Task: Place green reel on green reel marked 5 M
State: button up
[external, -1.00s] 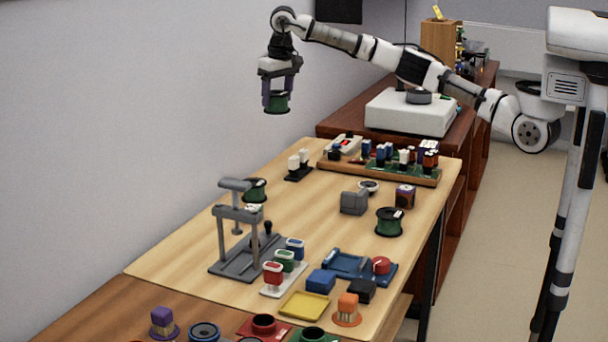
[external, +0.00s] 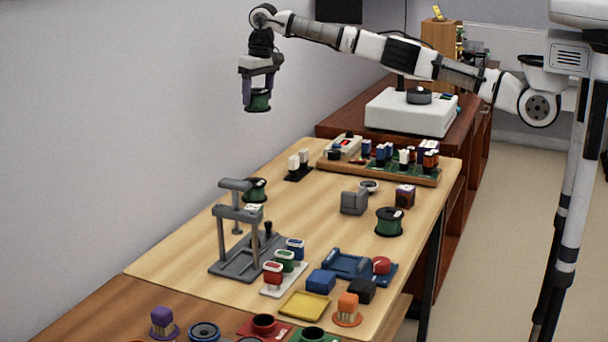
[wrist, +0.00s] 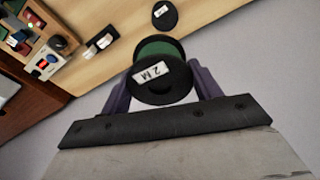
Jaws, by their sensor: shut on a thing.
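My gripper (external: 257,88) is shut on a green reel (external: 259,102) with black flanges, held high in the air left of the table's far end. In the wrist view the held reel (wrist: 162,80) sits between my two purple fingers, and its white label reads 2 M. One green reel (external: 255,190) stands on the table behind the grey press, partly hidden by it. Another green reel (external: 389,222) stands near the right edge. A reel (wrist: 165,15) with a white label shows beyond the held one in the wrist view. I cannot read the labels on the standing reels.
The grey press (external: 240,235) stands at the table's left, with red, green and blue pieces (external: 284,267) in front. A wooden tray of small parts (external: 380,170) lies at the far end. A black-and-white block pair (external: 298,165) stands near the far left edge. The wall is close on the left.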

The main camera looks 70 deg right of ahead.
jog(key=shift+w+a+p, duration=0.2)
jog(key=shift+a+p, duration=0.2)
jog(key=shift+p, duration=0.35)
jog(key=shift+a+r+p, duration=0.2)
jog(key=shift+p, duration=0.15)
jog(key=shift+w+a+f+p, duration=0.1)
jog(key=shift+a+p, duration=0.3)
jog(key=shift+p, duration=0.3)
jog(key=b, duration=0.2)
send_over(254, 182)
notch_tip(254, 182, down, 15)
notch_tip(254, 182, down, 5)
jog(key=shift+r+p, duration=0.1)
jog(key=shift+p, duration=0.65)
jog(key=shift+f, duration=0.25)
